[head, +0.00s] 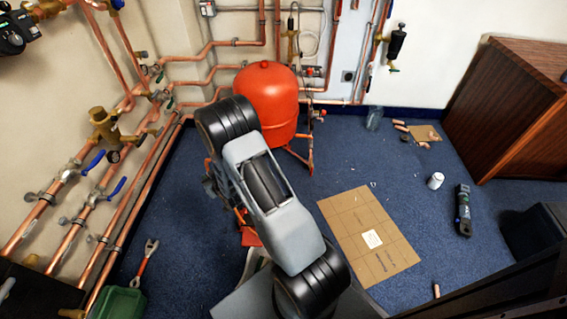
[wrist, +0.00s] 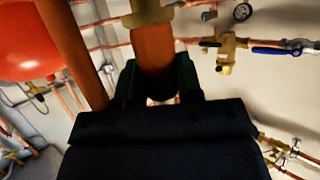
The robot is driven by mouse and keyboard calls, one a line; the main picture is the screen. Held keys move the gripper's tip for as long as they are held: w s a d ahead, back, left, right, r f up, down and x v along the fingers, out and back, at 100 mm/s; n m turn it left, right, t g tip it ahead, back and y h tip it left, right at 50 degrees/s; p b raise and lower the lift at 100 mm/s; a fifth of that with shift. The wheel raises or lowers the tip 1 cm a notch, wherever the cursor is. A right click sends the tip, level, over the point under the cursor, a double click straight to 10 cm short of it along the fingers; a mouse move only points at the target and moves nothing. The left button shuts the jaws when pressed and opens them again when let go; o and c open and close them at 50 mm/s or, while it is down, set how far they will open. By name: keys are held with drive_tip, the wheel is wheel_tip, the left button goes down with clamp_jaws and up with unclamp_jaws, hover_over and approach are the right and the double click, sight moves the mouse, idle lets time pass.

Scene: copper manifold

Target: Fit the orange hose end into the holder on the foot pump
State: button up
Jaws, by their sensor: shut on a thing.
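My gripper (wrist: 157,88) is shut on the orange hose end (wrist: 153,48) in the wrist view. The hose end stands upright between the two black fingers, with a brass-coloured fitting (wrist: 148,12) at the top edge of the picture. A second orange length (wrist: 72,45) slants past on the left; I cannot tell whether it is the same hose. In the head view my arm hides the gripper and the hose end. A red-orange part (head: 248,236) shows beside my arm low on the floor; it may belong to the foot pump. The holder cannot be made out.
A red expansion tank (head: 266,98) stands behind my arm. Copper pipes (head: 85,210) with valves line the left wall. A flat cardboard piece (head: 370,262), a white cup (head: 435,181) and a dark tool (head: 463,210) lie on the right floor. A green box (head: 118,303) is front left.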

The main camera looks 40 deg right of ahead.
drive_tip(key=w+d+f+n+y+b, duration=0.1)
drive_tip(key=w+d+f+b, duration=0.3)
drive_tip(key=d, duration=0.4)
drive_tip(key=w+d+f+b, duration=0.2)
drive_tip(key=w+d+f, duration=0.2)
drive_tip(key=d+f, duration=0.35)
drive_tip(key=s+d+f+b, duration=0.2)
drive_tip(key=d+f, duration=0.2)
drive_tip(key=d, duration=0.3)
drive_tip(key=s+d+f+y+b, duration=0.15)
drive_tip(key=d+f, duration=0.25)
drive_tip(key=d, duration=0.4)
drive_tip(key=s+d+f+b, duration=0.2)
drive_tip(key=s+d+f, duration=0.15)
drive_tip(key=d, duration=0.35)
drive_tip(key=s+a+m+h+p, duration=0.1)
drive_tip(key=a+m+h+p, duration=0.2)
drive_tip(key=a+h+p, duration=0.7)
wheel_tip(320, 180, down, 10)
drive_tip(key=a+y+b, duration=0.2)
drive_tip(key=y+b, duration=0.3)
drive_tip(key=b, duration=0.5)
drive_tip(key=shift+a+r, duration=0.25)
drive_tip(key=shift+a, duration=0.15)
drive_tip(key=shift+f, duration=0.25)
